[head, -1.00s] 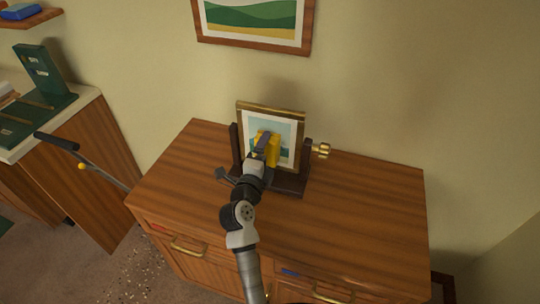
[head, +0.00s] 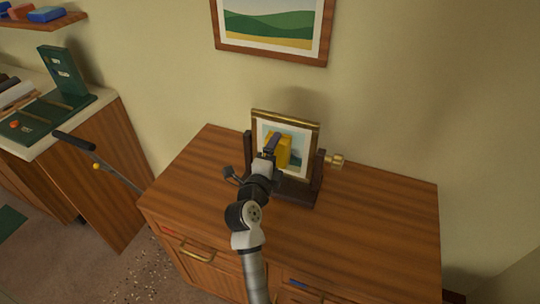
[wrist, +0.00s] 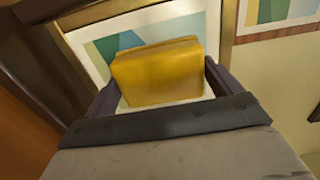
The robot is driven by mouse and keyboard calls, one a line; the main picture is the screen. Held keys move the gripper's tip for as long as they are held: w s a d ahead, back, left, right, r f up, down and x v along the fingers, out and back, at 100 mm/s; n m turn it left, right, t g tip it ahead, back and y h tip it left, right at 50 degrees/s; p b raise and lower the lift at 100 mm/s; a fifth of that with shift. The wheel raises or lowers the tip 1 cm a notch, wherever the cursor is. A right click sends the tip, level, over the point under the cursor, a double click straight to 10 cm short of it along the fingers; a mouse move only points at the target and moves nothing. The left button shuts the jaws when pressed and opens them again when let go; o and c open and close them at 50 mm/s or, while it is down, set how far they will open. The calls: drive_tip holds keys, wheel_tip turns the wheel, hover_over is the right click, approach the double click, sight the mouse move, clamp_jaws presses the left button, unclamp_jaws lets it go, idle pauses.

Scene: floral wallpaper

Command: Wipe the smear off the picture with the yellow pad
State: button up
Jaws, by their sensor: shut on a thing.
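My gripper (head: 272,147) is shut on the yellow pad (head: 284,152), in front of the small framed picture (head: 304,128) on the cabinet. The pad also shows in the wrist view (wrist: 158,74), between my two dark fingers and over the lower middle of the picture (wrist: 120,45). The picture has a gilt frame and stands in a dark wooden stand (head: 319,178) with a brass knob (head: 335,160) at its right. I cannot tell whether the pad touches the picture. No smear shows on the visible part; the pad hides some of it.
The wooden cabinet top (head: 385,215) is clear right of the stand. A larger landscape picture (head: 270,25) hangs on the wall above. At left are a counter with a green stand (head: 62,75), a dark-handled lever (head: 75,141) and a shelf (head: 50,21).

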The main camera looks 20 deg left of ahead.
drive_tip(key=shift+s+d, duration=0.1)
drive_tip(key=shift+d, duration=3.1)
drive_tip(key=a, duration=0.7)
drive_tip(key=shift+a, duration=0.4)
drive_tip(key=shift+s+r, duration=0.1)
drive_tip(key=shift+s, duration=2.8)
drive_tip(key=s, duration=0.3)
drive_tip(key=shift+a, duration=0.1)
